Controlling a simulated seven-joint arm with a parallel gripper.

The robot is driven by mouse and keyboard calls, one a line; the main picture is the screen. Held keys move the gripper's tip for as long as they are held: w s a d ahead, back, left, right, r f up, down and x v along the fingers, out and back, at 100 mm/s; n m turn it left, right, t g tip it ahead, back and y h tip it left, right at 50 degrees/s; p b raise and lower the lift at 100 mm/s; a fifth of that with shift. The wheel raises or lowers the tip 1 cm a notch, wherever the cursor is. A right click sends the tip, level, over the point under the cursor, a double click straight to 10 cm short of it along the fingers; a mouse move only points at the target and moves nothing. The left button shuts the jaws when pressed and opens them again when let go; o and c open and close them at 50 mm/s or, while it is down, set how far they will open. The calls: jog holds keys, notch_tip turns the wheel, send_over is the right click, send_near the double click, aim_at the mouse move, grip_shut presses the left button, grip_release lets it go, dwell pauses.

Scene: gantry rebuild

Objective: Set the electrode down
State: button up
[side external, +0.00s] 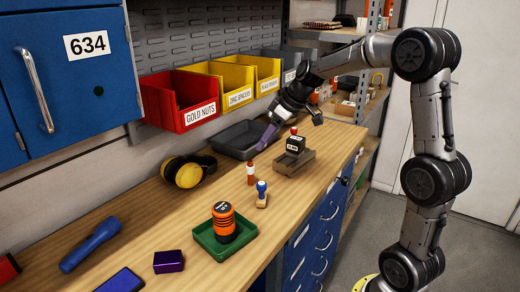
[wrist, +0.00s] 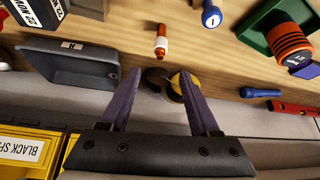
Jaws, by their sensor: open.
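Nothing in view is clearly an electrode. A small orange-and-white cylinder (side external: 251,173) stands upright on the wooden bench; it also shows in the wrist view (wrist: 160,42), and I cannot tell whether it is the electrode. My gripper (side external: 263,148) is above the bench near the dark grey tray (side external: 232,140), pointing down and tilted. In the wrist view my gripper (wrist: 160,74) has its two purple fingers wide apart with nothing between them. The cylinder is beyond the fingertips, apart from them. The grey tray (wrist: 62,60) looks empty where visible.
Yellow-and-black earmuffs (side external: 188,171), a blue-topped stamp (side external: 261,194) and a black stamp in a brown tray (side external: 303,167) surround the area. An orange-black canister (side external: 223,222) stands in a green tray (side external: 243,237). Bins (side external: 180,99) line the back.

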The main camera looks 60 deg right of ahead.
jog(key=s+a+r, duration=0.4)
jog(key=s+a, duration=0.8)
jog(key=s+a+f+m, duration=0.1)
jog(key=s+a+f, duration=0.1)
jog(key=s, duration=0.5)
jog(key=s+a+f+h, duration=0.1)
jog(key=s+a+f, duration=0.1)
jog(key=s, duration=0.5)
jog(key=shift+a+f+m, duration=0.15)
jog(key=shift+f+m, duration=0.1)
jog(key=shift+m, duration=0.15)
